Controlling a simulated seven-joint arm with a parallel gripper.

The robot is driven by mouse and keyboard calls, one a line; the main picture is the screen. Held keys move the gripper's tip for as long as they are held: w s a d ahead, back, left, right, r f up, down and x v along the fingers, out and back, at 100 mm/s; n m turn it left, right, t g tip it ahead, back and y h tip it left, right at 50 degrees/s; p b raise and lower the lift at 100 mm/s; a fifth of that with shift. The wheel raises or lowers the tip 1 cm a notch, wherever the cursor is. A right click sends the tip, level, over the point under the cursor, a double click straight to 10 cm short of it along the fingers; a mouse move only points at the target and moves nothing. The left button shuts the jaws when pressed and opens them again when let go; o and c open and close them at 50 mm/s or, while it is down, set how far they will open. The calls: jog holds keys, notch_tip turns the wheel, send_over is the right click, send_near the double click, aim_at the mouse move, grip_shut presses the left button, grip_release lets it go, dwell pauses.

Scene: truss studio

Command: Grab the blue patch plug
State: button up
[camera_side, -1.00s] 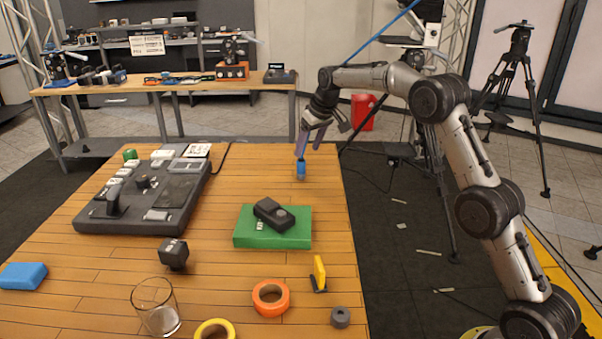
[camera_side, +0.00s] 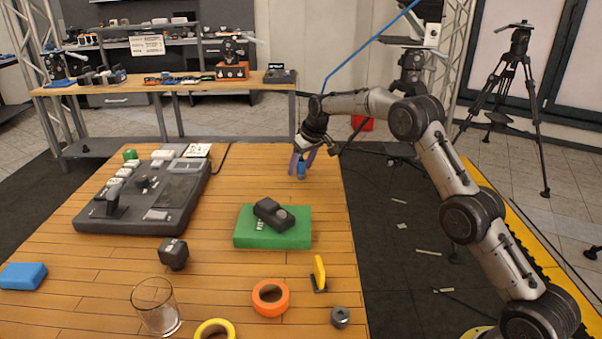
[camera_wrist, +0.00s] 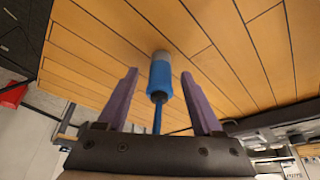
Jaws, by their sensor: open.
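The blue patch plug (camera_side: 301,169) stands on the far right part of the wooden table in the side view. In the wrist view the blue plug (camera_wrist: 160,76) has a grey end on the table and a thin blue stem pointing back toward my gripper. My gripper (camera_side: 302,165) is at the plug, its purple fingers on either side of it. In the wrist view my gripper (camera_wrist: 165,78) is open. The plug is between the fingers, with a visible gap on each side.
A green box (camera_side: 250,232) with a dark device (camera_side: 272,214) on it lies nearer on the table. A dark console (camera_side: 130,215) is at left. An orange tape roll (camera_side: 270,297), a glass (camera_side: 156,306) and a yellow piece (camera_side: 319,272) are at the front. The table around the plug is clear.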

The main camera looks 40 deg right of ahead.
grip_shut()
jog(key=shift+r, duration=0.15)
